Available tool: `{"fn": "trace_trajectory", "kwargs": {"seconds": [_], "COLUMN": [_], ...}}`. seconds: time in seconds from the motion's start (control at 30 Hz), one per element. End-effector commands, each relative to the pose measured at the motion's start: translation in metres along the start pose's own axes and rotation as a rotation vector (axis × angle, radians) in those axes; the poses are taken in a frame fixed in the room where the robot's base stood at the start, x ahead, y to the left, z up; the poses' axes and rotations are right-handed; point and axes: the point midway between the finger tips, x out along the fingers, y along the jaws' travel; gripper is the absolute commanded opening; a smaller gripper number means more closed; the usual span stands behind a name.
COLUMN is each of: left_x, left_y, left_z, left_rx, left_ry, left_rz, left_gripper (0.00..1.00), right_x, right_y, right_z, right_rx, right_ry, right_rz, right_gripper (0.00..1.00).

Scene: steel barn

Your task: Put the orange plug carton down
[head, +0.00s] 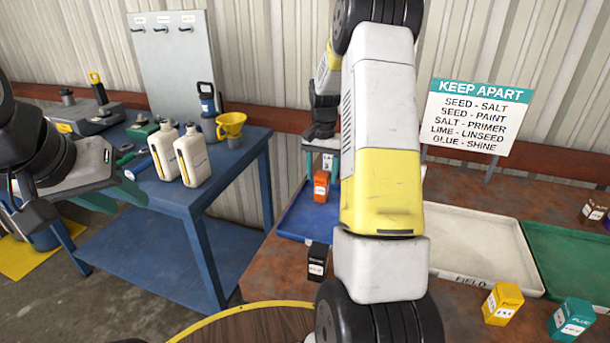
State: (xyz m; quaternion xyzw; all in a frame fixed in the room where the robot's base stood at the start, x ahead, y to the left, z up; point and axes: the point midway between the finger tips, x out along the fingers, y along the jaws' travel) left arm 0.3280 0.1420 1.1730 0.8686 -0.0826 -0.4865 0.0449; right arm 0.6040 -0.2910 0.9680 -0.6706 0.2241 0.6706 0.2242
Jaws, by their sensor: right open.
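The orange plug carton (321,187) stands upright in the blue tray (296,222), near its back part. My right gripper (324,165) is open, with its fingers just above and around the top of the carton. I cannot tell whether a finger still touches it. My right forearm hides the right part of the tray. My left gripper (118,197) is at the left, in front of the blue bench, with its fingers apart and nothing between them.
A black carton (317,262) stands in front of the blue tray. A cream tray (472,243) and a green tray (570,258) lie to the right, with yellow (502,304) and teal (571,319) cartons before them. A sign (473,115) stands behind. White jugs (193,156) stand on the bench (205,195).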

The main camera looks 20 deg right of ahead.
Motion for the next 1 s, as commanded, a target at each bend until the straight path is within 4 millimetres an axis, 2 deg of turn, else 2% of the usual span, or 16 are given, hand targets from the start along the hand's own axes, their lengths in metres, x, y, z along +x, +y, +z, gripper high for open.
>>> {"fn": "trace_trajectory", "kwargs": {"seconds": [0.03, 0.2, 0.43, 0.57, 0.67, 0.77, 0.9, 1.0], "left_x": [0.0, 0.0, 0.0, 0.0, 0.0, 0.0, 0.0, 0.0], "left_y": [0.0, 0.0, 0.0, 0.0, 0.0, 0.0, 0.0, 0.0], "left_z": [0.0, 0.0, 0.0, 0.0, 0.0, 0.0, 0.0, 0.0], "left_rx": [0.0, 0.0, 0.0, 0.0, 0.0, 0.0, 0.0, 0.0], "left_ry": [0.0, 0.0, 0.0, 0.0, 0.0, 0.0, 0.0, 0.0], "left_rz": [0.0, 0.0, 0.0, 0.0, 0.0, 0.0, 0.0, 0.0], "left_gripper": [0.36, 0.36, 0.36, 0.36, 0.36, 0.36, 0.36, 0.36], "right_x": [-0.013, -0.047, -0.072, -0.092, -0.121, -0.153, -0.187, -0.203], "right_y": [-0.001, 0.0, 0.0, -0.001, -0.003, -0.002, 0.003, 0.01], "right_z": [-0.001, -0.001, 0.001, 0.014, 0.038, 0.074, 0.13, 0.17], "right_rx": [0.0, 0.0, -0.001, -0.03, -0.087, -0.166, -0.285, -0.37], "right_ry": [0.005, 0.003, 0.002, 0.02, 0.056, 0.105, 0.177, 0.234], "right_rz": [-0.003, -0.001, -0.002, -0.025, -0.068, -0.119, -0.188, -0.231], "right_gripper": [0.58, 0.58, 0.58, 0.58, 0.58, 0.58, 0.58, 0.58]}}
